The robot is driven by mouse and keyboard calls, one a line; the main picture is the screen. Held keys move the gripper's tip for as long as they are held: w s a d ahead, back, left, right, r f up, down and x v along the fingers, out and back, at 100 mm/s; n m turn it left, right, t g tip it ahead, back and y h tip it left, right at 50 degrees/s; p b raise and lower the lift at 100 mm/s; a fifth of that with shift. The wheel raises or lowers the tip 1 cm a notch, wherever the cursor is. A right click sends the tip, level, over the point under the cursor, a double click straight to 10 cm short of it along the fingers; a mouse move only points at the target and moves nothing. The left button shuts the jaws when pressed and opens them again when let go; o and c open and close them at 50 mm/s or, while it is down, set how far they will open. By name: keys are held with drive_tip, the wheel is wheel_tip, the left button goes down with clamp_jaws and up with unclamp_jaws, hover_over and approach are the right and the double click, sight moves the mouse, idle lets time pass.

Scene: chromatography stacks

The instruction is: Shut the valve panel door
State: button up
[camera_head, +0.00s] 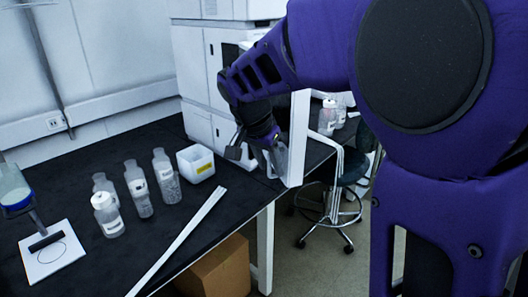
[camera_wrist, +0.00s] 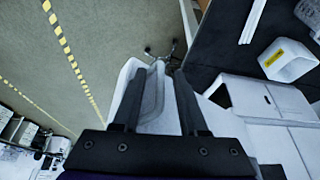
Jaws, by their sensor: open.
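The valve panel door (camera_head: 298,140) is a white upright panel. It stands open, swung out from the white instrument stack (camera_head: 197,65) and seen nearly edge-on near the bench's right end. My gripper (camera_head: 273,150) is low at the door's left side, close against it. In the wrist view my gripper (camera_wrist: 157,72) has its two dark fingers apart. A pale panel, apparently the door (camera_wrist: 155,100), shows between and beside them. I cannot tell whether the fingers touch it. My arm hides part of the stack and the door's hinge side.
The black bench (camera_head: 75,165) holds several clear bottles (camera_head: 138,190), a white bin (camera_head: 196,163) with a yellow label, and a white strip (camera_head: 180,240). A stool (camera_head: 350,170) stands on the floor to the right. A cardboard box (camera_head: 218,270) is under the bench.

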clamp_jaws()
idle(1.4)
